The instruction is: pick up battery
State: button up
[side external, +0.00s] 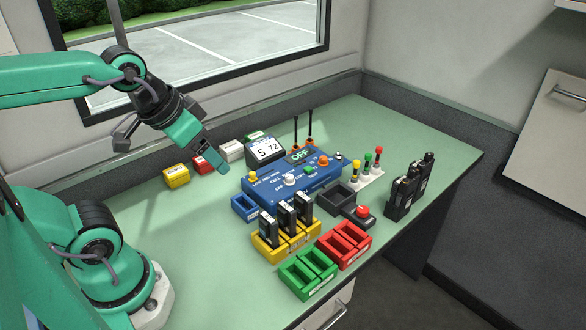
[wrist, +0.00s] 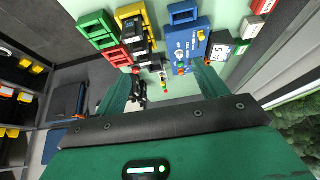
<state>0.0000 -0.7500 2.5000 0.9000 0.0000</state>
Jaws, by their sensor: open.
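Several black batteries stand upright in a yellow holder (side external: 268,254) in the side view, among them a left battery (side external: 268,226), a middle battery (side external: 286,214) and a right battery (side external: 303,208). In the wrist view the yellow holder (wrist: 130,11) is at the top, with black batteries (wrist: 136,30) beside it. My gripper (side external: 212,158) is above the table's back left part, up and to the left of the batteries and apart from them. In the wrist view its two green fingers are spread, with nothing held between them (wrist: 162,80).
Green (side external: 307,272) and red (side external: 343,246) empty holders are in front and to the right. Black radios (side external: 403,192) stand at the right. The table's left front is clear.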

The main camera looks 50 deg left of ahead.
jog(key=shift+w, duration=0.1)
jog(key=g, duration=0.5)
send_over(303, 206)
jog(key=a, duration=0.2)
jog(key=f, duration=1.1)
jog(key=shift+w+d+f, duration=0.15)
jog(key=shift+w, duration=0.05)
jog(key=shift+w+d+f+g, duration=0.2)
jog(key=shift+w+f+g, duration=0.1)
jog(key=shift+f, duration=0.2)
jog(key=shift+w+f, duration=0.1)
jog(key=shift+f, duration=3.8)
jog(key=c, duration=1.1)
